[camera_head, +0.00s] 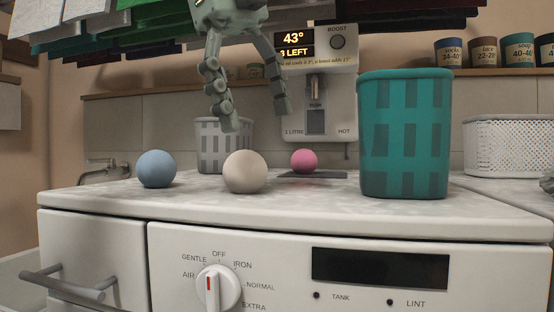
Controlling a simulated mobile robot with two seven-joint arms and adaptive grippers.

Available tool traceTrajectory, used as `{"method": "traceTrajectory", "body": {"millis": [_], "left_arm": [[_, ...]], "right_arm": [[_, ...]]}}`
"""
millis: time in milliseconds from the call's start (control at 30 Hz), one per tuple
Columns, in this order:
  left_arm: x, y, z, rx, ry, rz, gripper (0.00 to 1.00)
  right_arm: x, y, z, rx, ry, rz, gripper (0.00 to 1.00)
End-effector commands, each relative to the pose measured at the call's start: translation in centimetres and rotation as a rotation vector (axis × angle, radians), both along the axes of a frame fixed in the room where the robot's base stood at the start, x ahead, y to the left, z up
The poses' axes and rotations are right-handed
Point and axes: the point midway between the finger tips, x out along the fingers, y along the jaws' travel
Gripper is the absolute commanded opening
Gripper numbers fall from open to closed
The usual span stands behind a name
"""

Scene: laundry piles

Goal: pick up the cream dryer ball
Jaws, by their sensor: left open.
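The cream dryer ball (245,172) rests on the white speckled top of the dryer, near its front edge. My left gripper (256,115) hangs from the top of the view with its fingers spread downward. It is open and empty, above the cream ball and apart from it. A blue ball (157,169) sits to the left of the cream ball. A pink ball (304,161) lies farther back to the right, by a dark flat plate (318,175). My right gripper cannot be made out.
A teal basket (404,135) stands to the right, and a grey-white basket (224,147) behind the cream ball. A white dispenser (345,115) is on the back wall. A white woven basket (508,147) and an unclear grey piece (548,182) are far right. Clothes hang overhead.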

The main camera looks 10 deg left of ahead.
Motion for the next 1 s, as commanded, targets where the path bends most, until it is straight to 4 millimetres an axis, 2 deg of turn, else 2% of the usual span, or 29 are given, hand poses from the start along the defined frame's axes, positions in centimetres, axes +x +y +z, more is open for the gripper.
{"method": "traceTrajectory", "body": {"millis": [67, 167, 367, 600, 700, 967, 1000], "left_arm": [[-0.4, 1.8, 0.5, 0.076, -0.010, 0.051, 0.72], [-0.5, 2.5, -0.1, 0.110, -0.012, 0.075, 0.72], [0.1, 2.4, -2.3, 0.110, -0.011, 0.074, 0.72], [1.0, 2.2, -5.7, 0.109, -0.010, 0.072, 0.72], [1.2, 2.1, -6.6, 0.107, -0.010, 0.072, 0.72], [1.3, 2.0, -6.9, 0.106, -0.011, 0.071, 0.72], [1.3, 2.0, -6.9, 0.106, -0.011, 0.071, 0.68]], "right_arm": [[0.4, 0.9, 0.6, -0.003, -0.021, 0.034, 0.40], [0.7, 1.2, 0.9, -0.003, -0.034, 0.049, 0.40], [0.9, 1.2, 1.3, -0.003, -0.036, 0.046, 0.40], [0.3, 1.0, 0.2, -0.008, -0.025, 0.051, 0.40], [0.3, 1.0, 0.2, -0.008, -0.026, 0.052, 0.40], [0.2, 1.0, 0.1, -0.008, -0.024, 0.051, 0.40], [0.2, 1.0, 0.0, -0.008, -0.024, 0.051, 0.40]]}}
